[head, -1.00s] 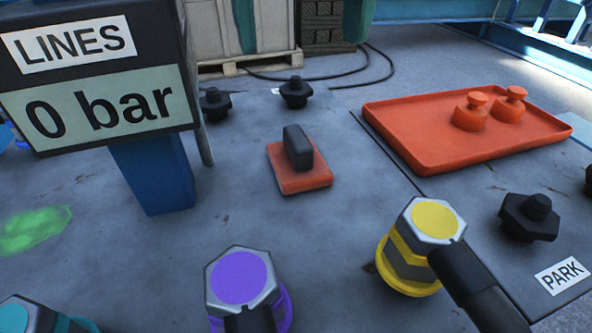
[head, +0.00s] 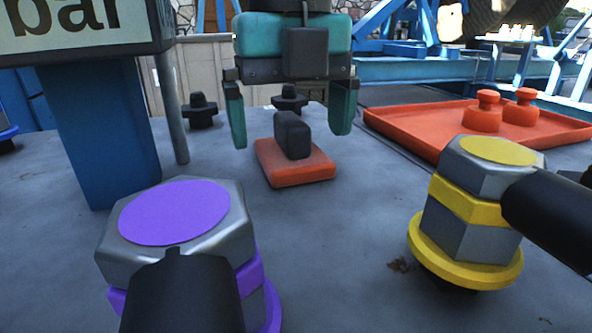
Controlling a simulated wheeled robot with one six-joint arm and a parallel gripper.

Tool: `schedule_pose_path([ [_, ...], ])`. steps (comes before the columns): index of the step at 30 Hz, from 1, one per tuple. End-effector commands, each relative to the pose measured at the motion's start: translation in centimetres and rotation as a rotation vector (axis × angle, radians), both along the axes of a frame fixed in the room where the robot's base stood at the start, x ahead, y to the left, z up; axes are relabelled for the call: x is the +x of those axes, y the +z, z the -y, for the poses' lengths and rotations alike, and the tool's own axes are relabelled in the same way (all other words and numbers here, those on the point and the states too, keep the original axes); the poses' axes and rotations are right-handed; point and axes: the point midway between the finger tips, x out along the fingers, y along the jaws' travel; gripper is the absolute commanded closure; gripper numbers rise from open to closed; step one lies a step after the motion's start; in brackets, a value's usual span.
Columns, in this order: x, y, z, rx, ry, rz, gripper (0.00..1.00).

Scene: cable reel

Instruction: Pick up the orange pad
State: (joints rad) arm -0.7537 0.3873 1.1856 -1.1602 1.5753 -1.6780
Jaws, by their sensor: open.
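The orange pad (head: 298,175) lies flat on the grey deck in the middle of the head view, with a black upright grip block (head: 292,135) on top. My gripper (head: 291,140), with two teal fingers, points down, open and empty. One finger shows on each side of the black block in the picture. The fingertips appear around the block's height, and I see no contact. How far the fingers are in front of or behind the block is hard to tell.
A purple-marked coupling (head: 180,225) and a yellow-marked coupling (head: 475,205) stand in front. A blue post (head: 105,135) with a sign stands left. An orange tray (head: 425,130) with two orange caps is at right. Black fittings (head: 200,112) stand behind.

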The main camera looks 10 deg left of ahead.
Motion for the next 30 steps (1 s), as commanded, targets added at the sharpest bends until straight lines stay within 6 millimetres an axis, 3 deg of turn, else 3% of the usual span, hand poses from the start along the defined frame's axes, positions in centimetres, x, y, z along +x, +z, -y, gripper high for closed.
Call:
schedule_pose_path([
  [1, 0.00, -1.45, 0.01, 0.000, 0.000, 0.000, 0.01],
  [3, 0.01, -1.94, 0.02, 0.000, -0.001, 0.001, 0.01],
  [11, 0.02, -1.76, 0.03, 0.001, -0.001, 0.000, 0.01],
  [18, 0.03, -1.76, 0.04, 0.000, -0.002, 0.000, 0.54],
  [30, 0.04, -1.15, 0.07, 0.001, -0.002, 0.000, 0.56],
])
